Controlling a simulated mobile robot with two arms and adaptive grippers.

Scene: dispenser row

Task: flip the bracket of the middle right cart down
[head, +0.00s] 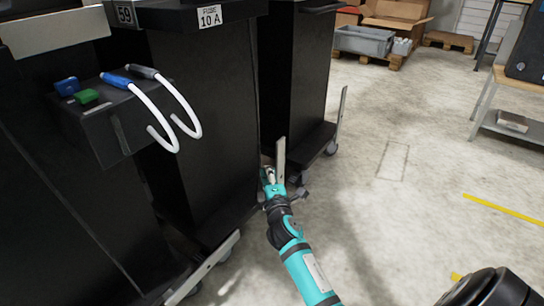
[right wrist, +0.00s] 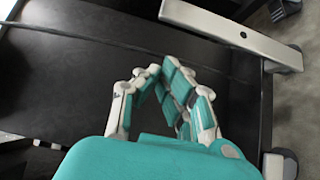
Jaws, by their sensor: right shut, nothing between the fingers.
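The carts are tall black cabinets in a row at the left of the head view. A light metal bracket (head: 281,158) stands upright at the low front corner of the middle cart (head: 205,110). My right gripper (head: 267,172) is low beside this bracket, just left of it, with its arm reaching in from below. In the right wrist view its fingers (right wrist: 160,72) are closed together with nothing between them, over a black surface. A light metal bar (right wrist: 232,35) with a screw lies beyond them, apart from the fingers. My left gripper is not in view.
The farther cart (head: 300,70) has another upright bracket (head: 342,108). A nearer bracket (head: 208,268) lies low at the bottom. White cables (head: 165,115) hang from a black box (head: 115,120). Open floor (head: 410,200) is at the right; a grey crate (head: 364,41) stands at the back.

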